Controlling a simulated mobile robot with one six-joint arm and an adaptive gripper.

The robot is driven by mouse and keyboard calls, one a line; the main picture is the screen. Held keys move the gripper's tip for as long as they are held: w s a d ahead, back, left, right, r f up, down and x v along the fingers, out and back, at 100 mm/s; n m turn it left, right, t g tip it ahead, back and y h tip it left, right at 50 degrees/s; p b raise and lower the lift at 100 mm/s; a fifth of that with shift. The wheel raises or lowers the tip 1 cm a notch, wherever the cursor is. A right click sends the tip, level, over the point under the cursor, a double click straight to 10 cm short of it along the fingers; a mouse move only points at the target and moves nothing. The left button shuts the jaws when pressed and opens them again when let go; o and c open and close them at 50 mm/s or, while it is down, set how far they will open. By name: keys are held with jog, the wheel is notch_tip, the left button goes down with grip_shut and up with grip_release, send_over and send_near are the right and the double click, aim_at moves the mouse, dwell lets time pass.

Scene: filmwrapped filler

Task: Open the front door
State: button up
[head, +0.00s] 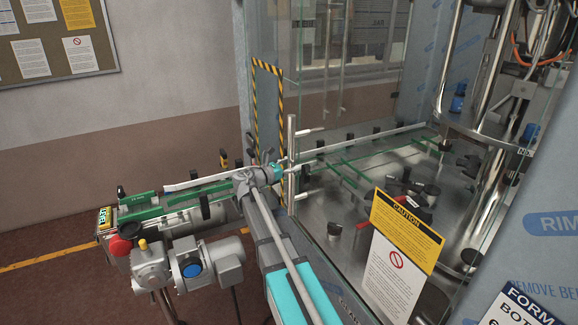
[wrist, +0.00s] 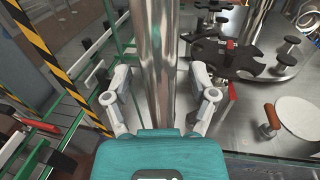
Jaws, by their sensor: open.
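The front door appears as a clear glass panel (head: 340,225) on the filling machine, with a yellow and white caution sign (head: 405,245) nearby on the glass. Its upright metal handle bar (head: 291,185) stands at the door's left part. My gripper (head: 279,172) is at the handle, about mid-height on it. In the wrist view, the handle (wrist: 157,45) runs upright between the two fingers of my gripper (wrist: 160,92). The fingers are open, with a gap on each side of the bar. The handle's lower end is hidden behind the teal gripper body.
A green-railed conveyor (head: 165,212) with a motor and red button (head: 121,246) stands left of my arm. A black-yellow striped frame (head: 254,110) edges the opening by the handle. Steel machinery (head: 490,80) fills the inside. Floor at far left is clear.

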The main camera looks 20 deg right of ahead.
grip_shut()
jog(key=shift+a, duration=0.4)
jog(key=shift+d, duration=0.35)
